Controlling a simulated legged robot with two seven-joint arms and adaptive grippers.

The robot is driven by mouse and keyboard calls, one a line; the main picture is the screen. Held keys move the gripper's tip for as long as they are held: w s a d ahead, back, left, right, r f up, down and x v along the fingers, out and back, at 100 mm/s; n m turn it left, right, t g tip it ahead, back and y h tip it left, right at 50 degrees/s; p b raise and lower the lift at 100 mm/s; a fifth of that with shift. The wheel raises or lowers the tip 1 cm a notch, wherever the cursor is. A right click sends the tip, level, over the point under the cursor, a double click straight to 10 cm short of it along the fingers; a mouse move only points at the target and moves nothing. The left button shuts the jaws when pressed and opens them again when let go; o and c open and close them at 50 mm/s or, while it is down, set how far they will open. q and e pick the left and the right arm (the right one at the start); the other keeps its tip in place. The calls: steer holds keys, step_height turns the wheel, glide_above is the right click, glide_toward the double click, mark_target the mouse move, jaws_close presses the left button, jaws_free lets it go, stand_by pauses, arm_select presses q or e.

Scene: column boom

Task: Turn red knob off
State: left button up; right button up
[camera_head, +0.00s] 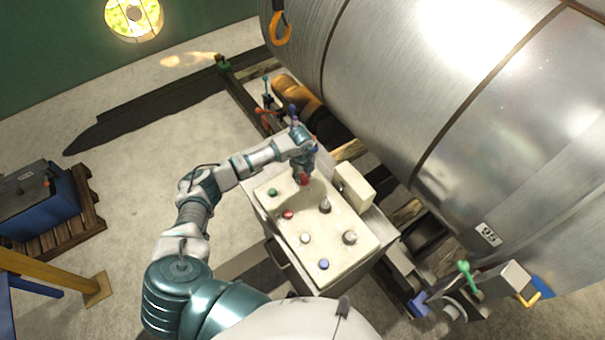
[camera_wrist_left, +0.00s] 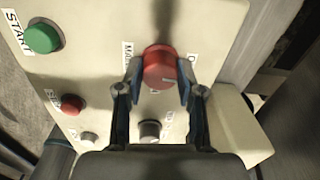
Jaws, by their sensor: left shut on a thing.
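The red knob (camera_wrist_left: 160,67) stands on the cream control panel (camera_wrist_left: 95,75), between the two fingers of my left gripper (camera_wrist_left: 160,90) in the left wrist view. The fingers are shut on its sides. In the head view my left gripper (camera_head: 304,172) reaches down to the panel's far edge, and the red knob (camera_head: 304,180) shows just under it. Labels beside the knob are partly covered by the fingers, so its setting cannot be read. My right gripper is not in view.
The panel also carries a green button (camera_head: 272,192), a smaller red button (camera_head: 287,215), a blue button (camera_head: 323,264) and dark and grey knobs. A large metal cylinder (camera_head: 390,90) lies to the right. A blue crate (camera_head: 40,213) on a pallet stands at left.

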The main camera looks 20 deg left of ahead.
mark_target(302, 177)
arm_select(q)
steer(key=shift+s+d+f+n, duration=0.1)
steer(key=shift+s+f+n, duration=0.15)
steer(key=shift+n, duration=0.35)
steer(key=o, duration=1.1)
steer(key=shift+w, duration=0.1)
steer(key=shift+o, duration=0.2)
steer(key=shift+w+r, duration=0.1)
steer(key=shift+r, duration=0.2)
step_height(302, 177, up, 12)
steer(key=shift+f, duration=0.25)
